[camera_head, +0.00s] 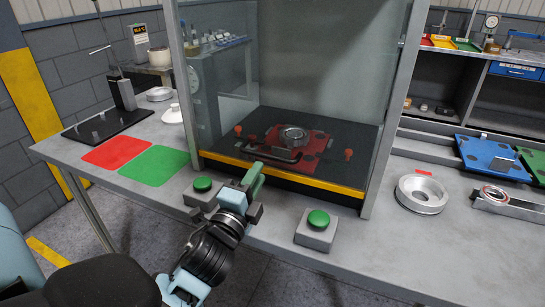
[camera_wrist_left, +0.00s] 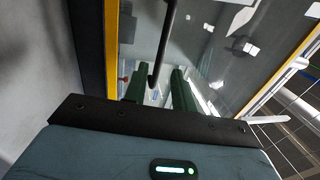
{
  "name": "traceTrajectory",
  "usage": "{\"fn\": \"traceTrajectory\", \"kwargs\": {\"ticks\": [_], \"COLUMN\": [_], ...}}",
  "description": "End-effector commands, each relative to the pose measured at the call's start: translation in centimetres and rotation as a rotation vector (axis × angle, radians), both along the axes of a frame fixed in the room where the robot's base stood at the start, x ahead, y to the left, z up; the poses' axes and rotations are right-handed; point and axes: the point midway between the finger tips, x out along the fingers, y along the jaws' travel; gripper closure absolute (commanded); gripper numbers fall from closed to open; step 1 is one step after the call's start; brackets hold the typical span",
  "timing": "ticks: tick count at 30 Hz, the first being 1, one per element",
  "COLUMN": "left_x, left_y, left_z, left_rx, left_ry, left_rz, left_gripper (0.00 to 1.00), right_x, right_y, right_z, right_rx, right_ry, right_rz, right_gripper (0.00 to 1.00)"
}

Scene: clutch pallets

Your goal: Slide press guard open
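The press guard (camera_head: 315,65) is a clear panel across the front of the press. Through it I see a red plate (camera_head: 262,158) with a metal ring part (camera_head: 293,136) on the dark press bed. A dark bar handle (camera_head: 270,153) shows low on the guard. My left gripper (camera_head: 257,176) is at the guard's lower front, close to this handle. In the left wrist view its two green fingers (camera_wrist_left: 159,88) are apart, with the dark bar handle (camera_wrist_left: 166,40) reaching between them. Contact cannot be told. My right gripper is not in view.
Two green buttons on grey boxes, one left (camera_head: 203,185) and one right (camera_head: 318,220), flank my left gripper. A red mat (camera_head: 115,152) and a green mat (camera_head: 155,165) lie at left. A metal ring (camera_head: 421,194) and blue tray (camera_head: 487,157) are at right.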

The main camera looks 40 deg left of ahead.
Motion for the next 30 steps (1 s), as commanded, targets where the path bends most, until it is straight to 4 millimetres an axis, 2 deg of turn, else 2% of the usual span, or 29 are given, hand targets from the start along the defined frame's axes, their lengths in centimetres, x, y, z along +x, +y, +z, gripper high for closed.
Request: {"fn": "traceTrajectory", "kwargs": {"ticks": [9, 13, 18, 26, 30], "left_x": [4.4, 5.8, 6.6, 6.7, 6.7], "left_y": [1.1, 1.4, 1.6, 1.6, 1.6], "left_z": [1.2, 1.3, 1.4, 1.4, 1.4], "left_rx": [0.000, -0.002, -0.002, -0.002, -0.002], "left_ry": [-0.003, -0.001, 0.000, 0.000, 0.000], "left_rz": [0.000, 0.000, -0.001, -0.001, -0.001], "left_gripper": [0.73, 0.73, 0.73, 0.73, 0.92], "right_x": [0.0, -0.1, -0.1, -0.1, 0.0], "right_y": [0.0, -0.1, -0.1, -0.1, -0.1], "right_z": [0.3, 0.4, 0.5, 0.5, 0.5], "right_rx": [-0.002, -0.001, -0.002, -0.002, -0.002], "right_ry": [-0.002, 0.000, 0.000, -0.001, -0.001], "right_rz": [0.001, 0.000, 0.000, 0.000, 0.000], "right_gripper": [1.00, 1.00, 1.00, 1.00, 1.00]}}
